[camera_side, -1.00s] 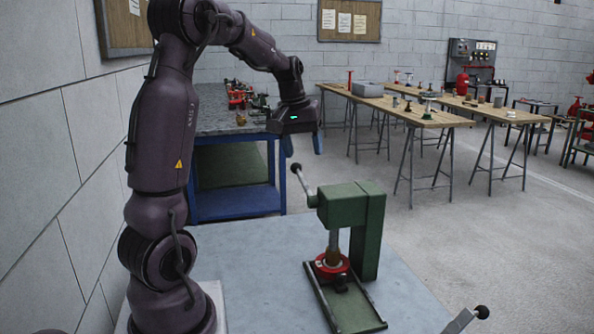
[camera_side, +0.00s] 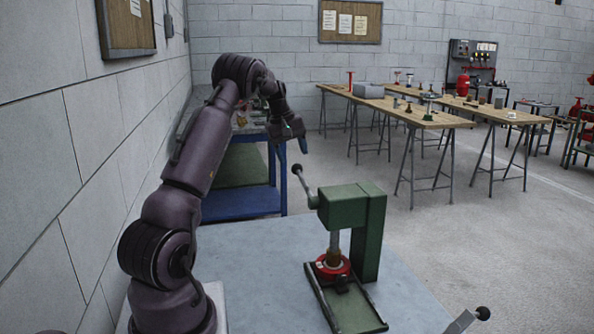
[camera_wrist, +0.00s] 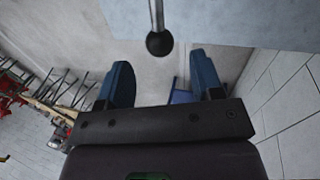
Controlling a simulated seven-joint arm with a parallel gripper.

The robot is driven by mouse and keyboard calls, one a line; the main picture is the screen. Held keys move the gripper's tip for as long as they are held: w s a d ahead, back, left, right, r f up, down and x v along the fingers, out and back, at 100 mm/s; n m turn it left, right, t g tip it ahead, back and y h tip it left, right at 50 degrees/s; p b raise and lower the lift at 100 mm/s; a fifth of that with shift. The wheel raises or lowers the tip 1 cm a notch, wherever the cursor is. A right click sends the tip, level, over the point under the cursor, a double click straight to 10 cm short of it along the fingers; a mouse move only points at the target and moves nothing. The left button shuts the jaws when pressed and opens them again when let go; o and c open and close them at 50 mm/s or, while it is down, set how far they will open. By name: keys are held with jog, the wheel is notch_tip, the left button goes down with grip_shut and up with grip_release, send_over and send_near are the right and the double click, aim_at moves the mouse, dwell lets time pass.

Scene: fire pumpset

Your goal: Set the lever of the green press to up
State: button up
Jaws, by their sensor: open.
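The green press (camera_side: 352,215) stands on the pale blue table. Its lever (camera_side: 305,185) slants up to the left from the press head and ends in a dark ball knob (camera_side: 297,169). In the wrist view the lever rod hangs from the top edge, with the knob (camera_wrist: 159,43) beyond and roughly between the fingers. My gripper (camera_side: 294,147) is just above the knob in the side view, apart from it. In the wrist view my gripper (camera_wrist: 163,82) has its two blue fingers spread, with nothing between them.
A red ring-shaped part (camera_side: 332,267) sits under the press ram on the base. Another lever with a dark knob (camera_side: 482,313) shows at the bottom right. A blue-framed bench (camera_side: 240,205) stands behind. The pale blue table (camera_side: 260,275) is clear left of the press.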

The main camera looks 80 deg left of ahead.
aim_at(297, 169)
jog(key=x, duration=0.6)
jog(key=shift+r, duration=0.1)
grip_shut()
